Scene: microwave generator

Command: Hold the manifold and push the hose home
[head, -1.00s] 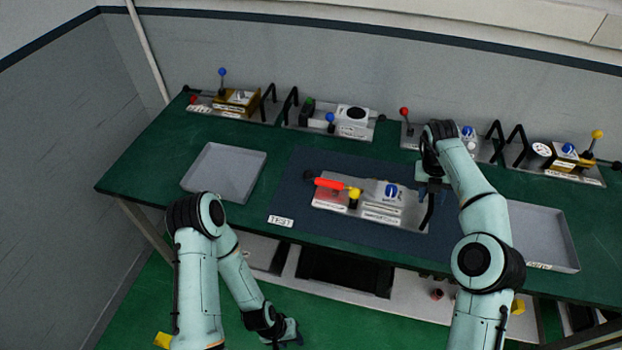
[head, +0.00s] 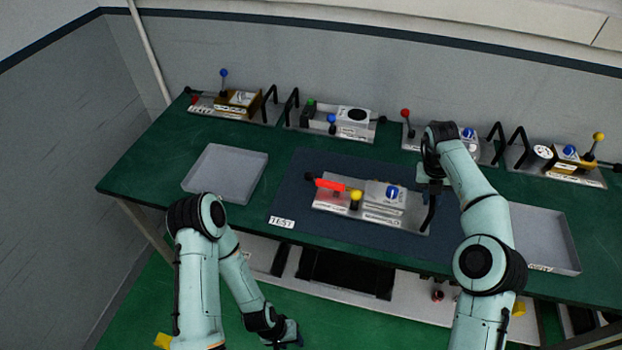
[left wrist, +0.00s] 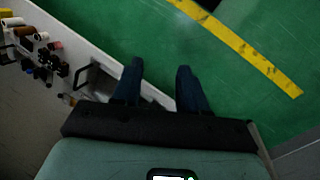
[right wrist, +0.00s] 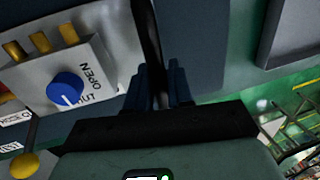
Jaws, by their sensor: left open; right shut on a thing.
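A grey unit (head: 322,205), which I take to be the manifold, lies on the dark mat. It carries a red bar (head: 331,184), a yellow ball-topped lever (head: 355,195), a blue knob (head: 392,191) and a black upright handle (head: 430,214) at its right end. My right gripper (right wrist: 161,85) is shut on that black handle; the blue knob (right wrist: 65,88) shows beside it in the right wrist view. My left gripper (left wrist: 158,85) is open and empty, low in front of the table. I cannot make out a separate hose.
Empty grey trays stand left (head: 225,172) and right (head: 545,240) of the mat (head: 300,165). Several similar units with levers line the back of the green table (head: 150,160). A lower shelf (head: 410,285) holds small items near my left gripper. The table's front left is clear.

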